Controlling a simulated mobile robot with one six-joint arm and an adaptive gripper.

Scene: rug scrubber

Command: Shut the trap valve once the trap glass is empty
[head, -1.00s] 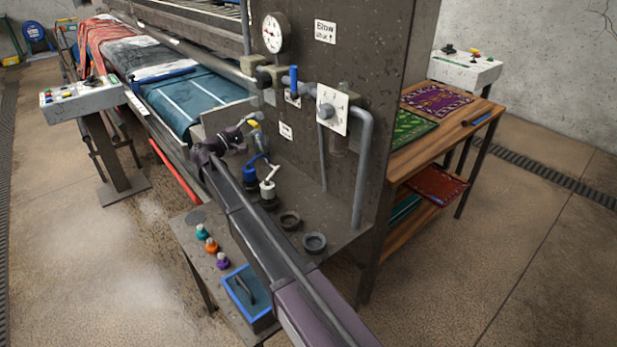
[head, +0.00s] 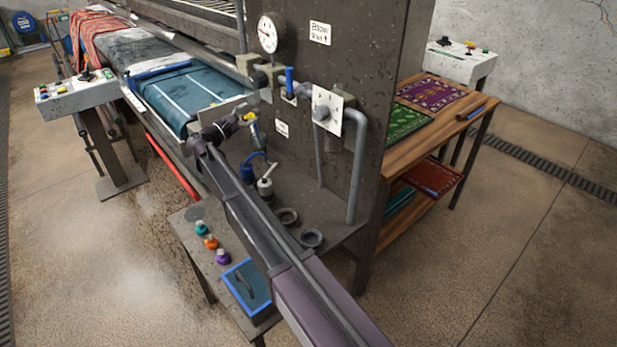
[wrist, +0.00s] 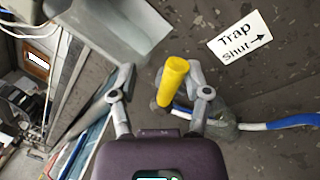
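The yellow handle (wrist: 172,82) of the trap valve stands between my fingers in the wrist view, close to the right finger. It also shows in the head view (head: 253,131). My gripper (wrist: 160,82) is open, with a gap on the handle's left; in the head view my gripper (head: 246,117) is at the machine's dark panel. A white label (wrist: 240,46) reads "Trap Shut" with an arrow pointing right. A grey-green rounded body (wrist: 222,124) with a blue and white hose (wrist: 280,122) is partly behind my right finger. I cannot tell the level in the trap glass.
The panel carries a gauge (head: 267,33), a blue lever (head: 290,80) and a white dial plate (head: 327,110). Pipes run down at right. A wooden shelf (head: 450,125) stands right.

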